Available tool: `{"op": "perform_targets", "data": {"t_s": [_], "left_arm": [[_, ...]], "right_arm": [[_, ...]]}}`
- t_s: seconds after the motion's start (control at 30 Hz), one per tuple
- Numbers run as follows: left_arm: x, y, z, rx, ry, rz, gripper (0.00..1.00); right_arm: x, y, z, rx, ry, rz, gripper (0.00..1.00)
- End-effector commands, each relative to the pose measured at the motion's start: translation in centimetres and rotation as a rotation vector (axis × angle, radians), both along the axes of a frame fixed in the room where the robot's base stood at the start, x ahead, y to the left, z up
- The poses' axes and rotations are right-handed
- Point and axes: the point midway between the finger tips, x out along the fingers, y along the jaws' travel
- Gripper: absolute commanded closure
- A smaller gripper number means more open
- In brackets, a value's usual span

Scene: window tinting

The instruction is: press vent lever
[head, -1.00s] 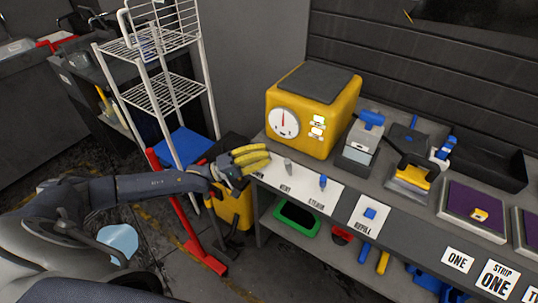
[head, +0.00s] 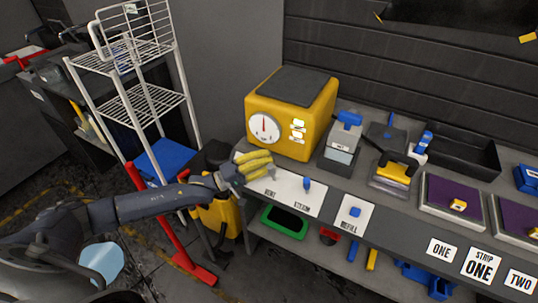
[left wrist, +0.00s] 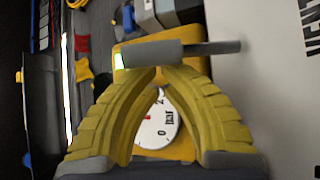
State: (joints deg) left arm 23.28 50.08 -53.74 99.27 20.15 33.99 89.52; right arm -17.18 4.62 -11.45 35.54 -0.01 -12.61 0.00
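The vent lever is a small grey handle on the white VENT panel (head: 285,186) at the bench's front edge. In the head view my left gripper covers it. In the left wrist view the grey vent lever (left wrist: 150,54) lies across the picture just beyond the fingertips, its thin stem running right to the white panel. My left gripper (head: 270,166) has ribbed yellow fingers. Its fingertips (left wrist: 160,72) come together beside the lever, with nothing seen between them. Whether they touch the lever cannot be told. My right gripper is not in view.
The yellow boiler (head: 290,115) with a round gauge (head: 264,129) stands behind the panel. A blue-tipped STEAM lever (head: 307,184) and a blue REFILL button (head: 355,212) are to the right. A white wire rack (head: 130,60) and a red stand (head: 160,225) are left.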

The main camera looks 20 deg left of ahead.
Motion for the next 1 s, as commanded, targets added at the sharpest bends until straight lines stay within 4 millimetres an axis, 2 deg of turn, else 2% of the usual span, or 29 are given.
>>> {"op": "perform_targets", "data": {"t_s": [0.63,1.0], "left_arm": [[-0.5,0.0,-0.1,-0.005,-0.02,-0.001,1.0],[-2.4,0.7,-0.5,-0.042,-0.25,0.008,1.0]], "right_arm": [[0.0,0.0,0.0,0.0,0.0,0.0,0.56],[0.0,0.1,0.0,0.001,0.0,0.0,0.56]]}}
